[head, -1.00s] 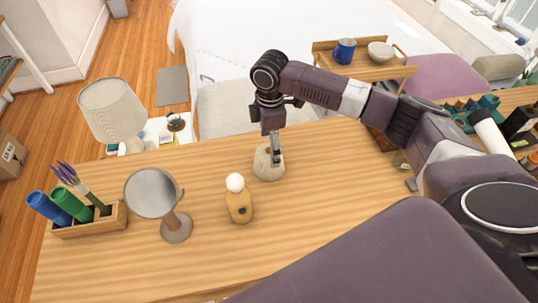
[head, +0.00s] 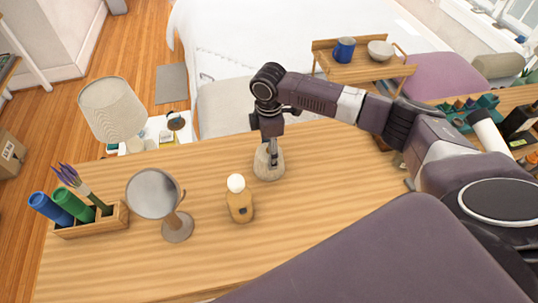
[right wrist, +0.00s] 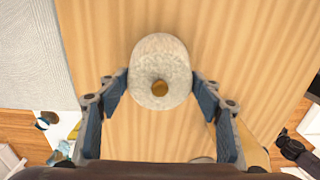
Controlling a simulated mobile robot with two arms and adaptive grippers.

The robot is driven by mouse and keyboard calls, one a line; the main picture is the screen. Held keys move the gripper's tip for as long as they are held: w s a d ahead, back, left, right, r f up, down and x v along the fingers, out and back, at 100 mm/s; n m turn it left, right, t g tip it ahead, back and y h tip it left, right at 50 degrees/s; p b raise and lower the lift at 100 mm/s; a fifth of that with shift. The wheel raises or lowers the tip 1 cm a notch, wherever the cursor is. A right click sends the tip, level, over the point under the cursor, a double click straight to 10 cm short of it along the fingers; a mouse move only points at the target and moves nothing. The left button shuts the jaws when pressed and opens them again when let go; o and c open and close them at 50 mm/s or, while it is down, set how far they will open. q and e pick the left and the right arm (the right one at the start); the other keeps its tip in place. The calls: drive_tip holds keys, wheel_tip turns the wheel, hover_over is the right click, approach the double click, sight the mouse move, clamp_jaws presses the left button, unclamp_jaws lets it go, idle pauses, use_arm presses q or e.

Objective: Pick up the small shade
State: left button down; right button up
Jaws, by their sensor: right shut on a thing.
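The small shade (head: 262,169) is a pale, speckled, rounded piece on the wooden desk (head: 330,190), near its far edge. My left gripper is not in view.
A tan bottle with a white ball top (head: 240,205) stands close by, nearer me. A round mirror (head: 153,194), a pen holder (head: 92,222) and a lamp (head: 112,108) are to the left. The desk right of the shade is mostly clear.

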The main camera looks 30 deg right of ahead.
drive_tip(key=shift+w+r, duration=0.1)
drive_tip(key=shift+r, duration=0.5)
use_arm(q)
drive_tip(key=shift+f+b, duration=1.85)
use_arm(e)
wheel_tip(320, 180, up, 19)
drive_tip(key=shift+f, duration=0.1)
